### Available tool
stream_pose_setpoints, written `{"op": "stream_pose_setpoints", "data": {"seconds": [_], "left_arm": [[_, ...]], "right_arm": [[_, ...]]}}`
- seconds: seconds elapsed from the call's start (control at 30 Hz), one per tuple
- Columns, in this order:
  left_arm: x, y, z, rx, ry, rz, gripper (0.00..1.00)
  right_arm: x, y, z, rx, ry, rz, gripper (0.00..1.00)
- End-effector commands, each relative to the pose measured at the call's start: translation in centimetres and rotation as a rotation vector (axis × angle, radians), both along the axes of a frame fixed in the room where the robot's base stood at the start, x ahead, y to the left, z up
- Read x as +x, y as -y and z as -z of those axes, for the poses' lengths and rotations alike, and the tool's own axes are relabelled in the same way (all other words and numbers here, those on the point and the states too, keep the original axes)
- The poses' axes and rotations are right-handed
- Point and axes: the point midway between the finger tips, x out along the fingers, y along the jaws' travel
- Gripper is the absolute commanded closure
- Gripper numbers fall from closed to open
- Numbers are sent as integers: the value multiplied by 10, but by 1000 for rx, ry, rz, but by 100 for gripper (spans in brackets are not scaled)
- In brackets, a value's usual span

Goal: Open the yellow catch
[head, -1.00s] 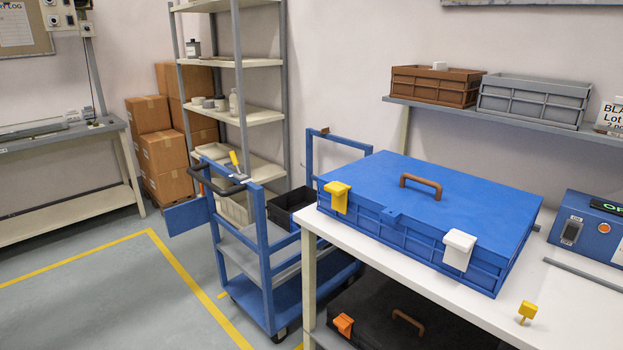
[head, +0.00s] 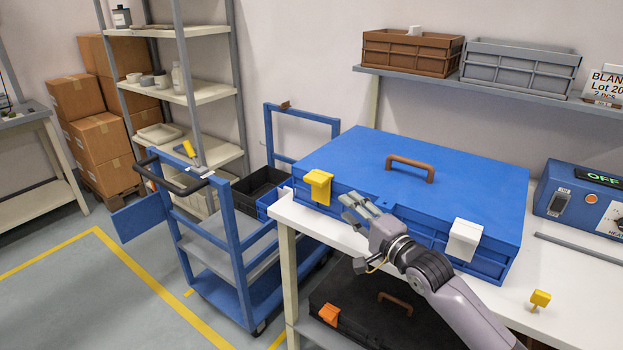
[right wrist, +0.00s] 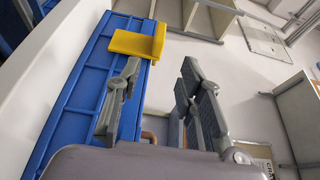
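The yellow catch (head: 318,186) sits on the left part of the blue case's front edge, its wide top at lid level. It also shows in the right wrist view (right wrist: 137,44), just beyond my fingertips. The blue case (head: 450,195) lies on the white table with its lid down. A white catch (head: 463,240) is on the right part of the same front. My right gripper (head: 357,205) is open and empty in front of the case, right of the yellow catch and apart from it. The wrist view shows the fingers (right wrist: 160,75) spread. My left gripper is not in view.
A brown handle (head: 411,167) stands up from the lid. A small yellow piece (head: 540,299) stands on the table at right, near the blue control box (head: 585,205). A blue cart (head: 235,230) is left of the table. A dark case (head: 365,310) lies below.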

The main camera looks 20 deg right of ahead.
Motion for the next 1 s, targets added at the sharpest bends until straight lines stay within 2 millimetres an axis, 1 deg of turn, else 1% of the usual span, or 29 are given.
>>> {"op": "stream_pose_setpoints", "data": {"seconds": [0.03, 0.2, 0.6, 0.8, 1.0], "left_arm": [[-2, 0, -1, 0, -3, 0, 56], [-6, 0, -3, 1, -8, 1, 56], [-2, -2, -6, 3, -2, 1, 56], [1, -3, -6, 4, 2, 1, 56], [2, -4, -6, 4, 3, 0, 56]], "right_arm": [[9, -2, -2, 0, 2, 1, 65], [38, -10, -2, -1, 2, 1, 65], [107, -29, -1, -3, 0, 1, 65], [133, -37, 0, -4, 0, 0, 65], [148, -41, 0, -3, 0, 1, 65]]}}
